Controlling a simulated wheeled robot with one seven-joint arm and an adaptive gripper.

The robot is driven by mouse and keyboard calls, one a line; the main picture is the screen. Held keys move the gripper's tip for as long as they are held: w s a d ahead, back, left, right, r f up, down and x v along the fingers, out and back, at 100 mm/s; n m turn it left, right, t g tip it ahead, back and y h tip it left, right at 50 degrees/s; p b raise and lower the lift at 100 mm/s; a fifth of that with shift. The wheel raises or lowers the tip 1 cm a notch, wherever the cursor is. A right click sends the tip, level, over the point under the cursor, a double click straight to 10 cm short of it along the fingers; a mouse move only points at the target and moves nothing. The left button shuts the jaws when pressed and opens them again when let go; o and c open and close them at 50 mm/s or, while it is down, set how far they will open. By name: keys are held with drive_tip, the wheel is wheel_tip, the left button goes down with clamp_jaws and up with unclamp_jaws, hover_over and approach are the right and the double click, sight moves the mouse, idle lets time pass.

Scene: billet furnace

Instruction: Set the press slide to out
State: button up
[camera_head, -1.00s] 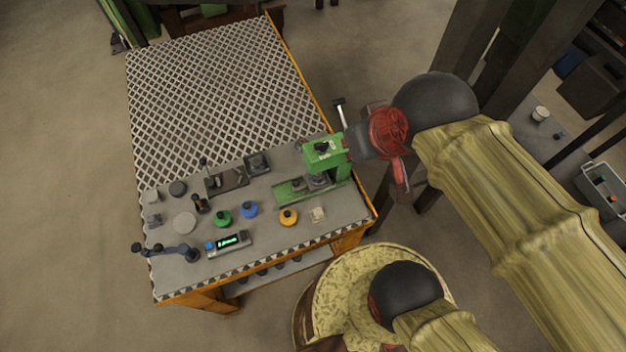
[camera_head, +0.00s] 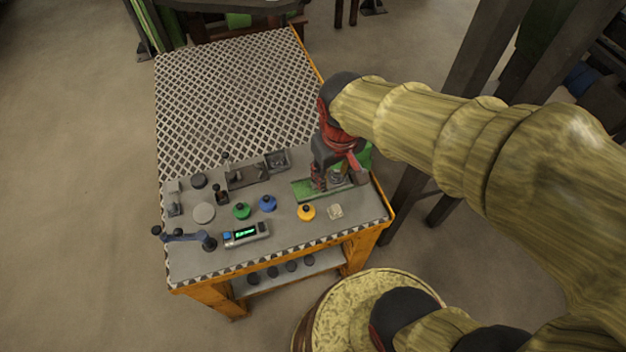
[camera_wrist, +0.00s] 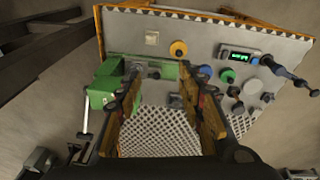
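The green press (camera_wrist: 104,86) stands at the bench's edge; in the head view its green base (camera_head: 305,190) shows, and my arm hides much of its body. A small dark part, perhaps the slide (camera_wrist: 137,66), sits on the green base in the wrist view, partly behind a finger. My gripper (camera_head: 338,178) is over the press in the head view. In the wrist view my gripper (camera_wrist: 168,82) has its two fingers apart with nothing between them but the view of the bench. I cannot tell whether a finger touches the press.
A patterned mesh area (camera_head: 235,95) behind is clear.

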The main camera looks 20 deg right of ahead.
drive_tip(key=w+f+n+b, duration=0.1)
drive_tip(key=w+f, duration=0.4)
drive_tip(key=f, duration=0.3)
drive_tip(key=w+f+n+b, duration=0.2)
drive_tip(key=w+f, duration=0.3)
drive_tip(key=f, duration=0.3)
drive_tip(key=w+d+f+n+h+b, duration=0.1)
drive_tip(key=w+f+n, duration=0.1)
drive_tip(key=w+f, duration=0.3)
wheel_tip(320, 180, down, 3)
drive_tip(key=shift+f+g, duration=0.1)
drive_tip(key=shift+g, duration=0.3)
drive_tip(key=shift+c, duration=1)
drive_tip(key=c, duration=0.7)
drive_tip(key=shift+a, duration=0.1)
clamp_jaws()
